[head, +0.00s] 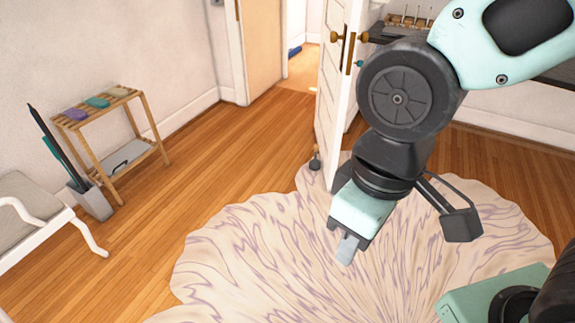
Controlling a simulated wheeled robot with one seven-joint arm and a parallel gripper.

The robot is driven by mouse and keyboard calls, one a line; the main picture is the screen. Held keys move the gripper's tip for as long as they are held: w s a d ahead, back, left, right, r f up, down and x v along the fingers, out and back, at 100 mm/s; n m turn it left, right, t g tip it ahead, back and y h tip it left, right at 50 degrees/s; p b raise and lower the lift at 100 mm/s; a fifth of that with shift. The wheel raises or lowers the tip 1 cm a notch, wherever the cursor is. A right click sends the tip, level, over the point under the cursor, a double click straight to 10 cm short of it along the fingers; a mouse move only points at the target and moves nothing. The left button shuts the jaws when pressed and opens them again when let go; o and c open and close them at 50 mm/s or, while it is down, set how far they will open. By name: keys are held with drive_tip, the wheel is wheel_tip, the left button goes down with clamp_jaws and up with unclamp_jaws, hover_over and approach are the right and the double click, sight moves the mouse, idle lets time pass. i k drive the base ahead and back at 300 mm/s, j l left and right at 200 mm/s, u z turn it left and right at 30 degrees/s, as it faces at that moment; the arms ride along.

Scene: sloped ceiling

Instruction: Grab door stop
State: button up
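A small dark object with a brownish top, which looks like the door stop (315,161), stands on the floor by the bottom of the open white door (331,85), at the edge of the rug. My gripper (347,250) hangs over the rug, nearer to me and a little right of the door stop, clearly apart from it. It points downward. Only one grey finger shape shows below its pale green body, so its opening is hidden. Nothing is seen in it.
A pale patterned rug (240,260) covers the middle floor. A wooden rack (128,140) with folded cloths stands at the left wall, beside a grey umbrella holder (92,203) and a white chair (45,230). Wood floor between rack and door is clear. A doorway opens behind.

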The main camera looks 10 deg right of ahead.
sight(314, 164)
drive_tip(key=z, duration=0.35)
drive_tip(key=i+j+z, duration=0.2)
drive_tip(key=i, duration=0.3)
drive_tip(key=i+z, duration=0.15)
drive_tip(key=i, duration=0.4)
drive_tip(key=i+j+z, duration=0.2)
drive_tip(key=i, duration=0.25)
drive_tip(key=i+j+z, duration=0.15)
drive_tip(key=i+j, duration=0.2)
drive_tip(key=i, duration=0.15)
